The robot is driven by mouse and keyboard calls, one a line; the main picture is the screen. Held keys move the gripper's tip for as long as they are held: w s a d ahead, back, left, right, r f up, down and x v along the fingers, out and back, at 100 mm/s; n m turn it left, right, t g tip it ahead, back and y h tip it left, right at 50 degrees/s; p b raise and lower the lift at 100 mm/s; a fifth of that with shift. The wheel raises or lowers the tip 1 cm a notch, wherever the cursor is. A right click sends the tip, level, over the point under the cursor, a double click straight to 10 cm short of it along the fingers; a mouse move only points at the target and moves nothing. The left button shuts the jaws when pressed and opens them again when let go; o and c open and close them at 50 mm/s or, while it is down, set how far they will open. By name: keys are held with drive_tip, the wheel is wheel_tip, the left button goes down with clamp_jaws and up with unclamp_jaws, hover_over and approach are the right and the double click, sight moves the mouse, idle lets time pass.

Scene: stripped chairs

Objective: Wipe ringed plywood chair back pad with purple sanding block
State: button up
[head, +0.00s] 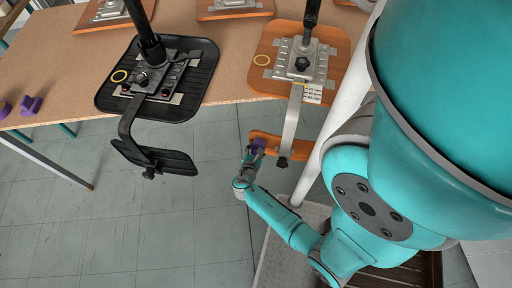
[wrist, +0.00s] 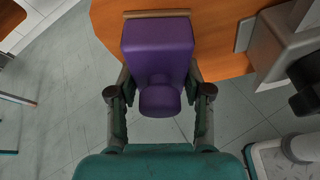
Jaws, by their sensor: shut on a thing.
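The plywood chair lies upturned on the table, with a yellow ring (head: 262,60) on its orange-brown seat (head: 262,82). Its back pad (head: 296,150) hangs beyond the table edge at the end of a grey metal bar. My gripper (head: 251,158) is shut on the purple sanding block (head: 259,144), at the left end of that pad. In the wrist view the block (wrist: 157,45) sits between my fingers (wrist: 160,93), its thin brown face towards the plywood pad (wrist: 222,28). I cannot tell whether that face touches the pad. The pad's right part is partly hidden by the white post.
A black upturned chair (head: 200,68), also with a yellow ring, stands to the left; its back pad (head: 160,158) hangs over the edge. Other purple pieces (head: 30,105) lie at the table's (head: 60,70) left. A white post (head: 345,100) is close on the right. Tiled floor (head: 130,220) is clear.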

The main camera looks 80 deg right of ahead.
wheel_tip(320, 180, down, 7)
idle(0.9)
drive_tip(key=shift+r, duration=0.1)
drive_tip(key=shift+w+a, duration=0.15)
drive_tip(key=shift+a, duration=1.35)
drive_tip(key=shift+w+a, duration=0.1)
drive_tip(key=shift+a, duration=1.35)
drive_tip(key=shift+w+a, duration=0.1)
drive_tip(key=shift+a, duration=1.4)
drive_tip(key=shift+w, duration=0.1)
